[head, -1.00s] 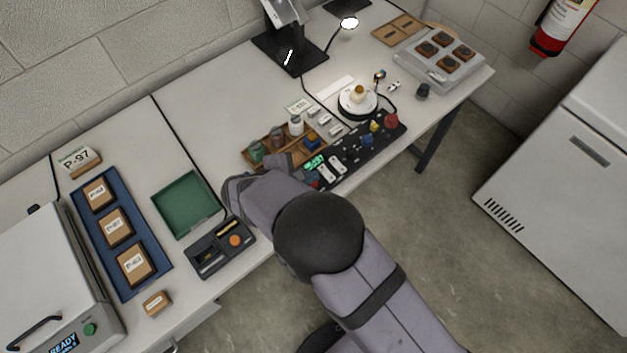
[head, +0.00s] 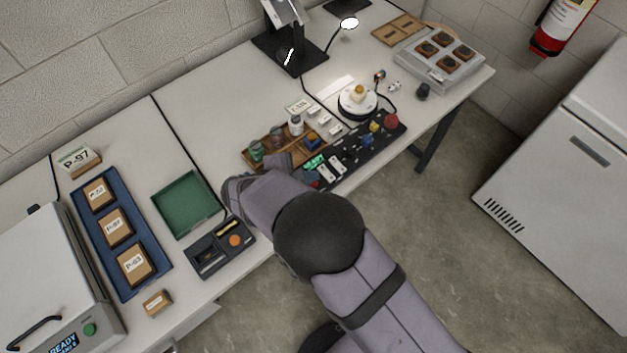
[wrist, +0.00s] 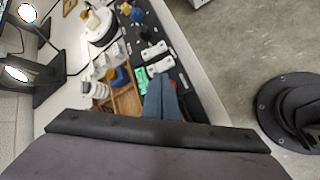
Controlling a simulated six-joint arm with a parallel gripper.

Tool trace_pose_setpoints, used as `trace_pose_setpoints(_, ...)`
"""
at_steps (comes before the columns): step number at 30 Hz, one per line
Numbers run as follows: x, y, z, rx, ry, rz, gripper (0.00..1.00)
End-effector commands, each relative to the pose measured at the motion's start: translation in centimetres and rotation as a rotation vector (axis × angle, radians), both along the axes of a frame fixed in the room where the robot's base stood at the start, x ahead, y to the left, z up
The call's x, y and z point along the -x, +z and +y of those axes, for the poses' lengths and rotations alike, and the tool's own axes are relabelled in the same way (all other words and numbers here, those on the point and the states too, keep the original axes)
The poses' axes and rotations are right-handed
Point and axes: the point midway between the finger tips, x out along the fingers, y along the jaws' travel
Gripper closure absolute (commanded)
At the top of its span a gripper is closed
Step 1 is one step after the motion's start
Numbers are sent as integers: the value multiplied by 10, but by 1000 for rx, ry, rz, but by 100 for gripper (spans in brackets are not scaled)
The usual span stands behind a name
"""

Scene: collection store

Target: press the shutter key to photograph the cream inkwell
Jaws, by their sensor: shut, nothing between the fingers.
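A small cream object (head: 358,92), likely the inkwell, sits on a round white turntable (head: 345,107); it also shows in the wrist view (wrist: 93,21). A black control panel (head: 352,158) lies along the table's front edge, with white keys, coloured knobs, a red button (head: 391,121) and a lit green display (head: 314,162). I cannot read which key is the shutter key. In the wrist view, my gripper (wrist: 160,80) is shut and empty, its blue-grey fingers over the panel's near end, close to the white keys (wrist: 159,66). Whether the tips touch anything is unclear. In the head view my arm hides the fingers.
A wooden tray (head: 262,142) with jars stands beside the panel. A thin lamp (head: 349,23) and dark stand (head: 290,55) are behind. A white cabinet (head: 560,190) stands right.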

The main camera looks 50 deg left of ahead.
Motion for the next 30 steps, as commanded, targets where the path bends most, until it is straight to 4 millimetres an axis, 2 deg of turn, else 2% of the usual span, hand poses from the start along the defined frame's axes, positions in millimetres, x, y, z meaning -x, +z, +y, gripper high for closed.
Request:
trace_pose_setpoints(15,0,-9,0,0,0,0,100)
trace_pose_setpoints(30,0,-9,0,0,0,0,100)
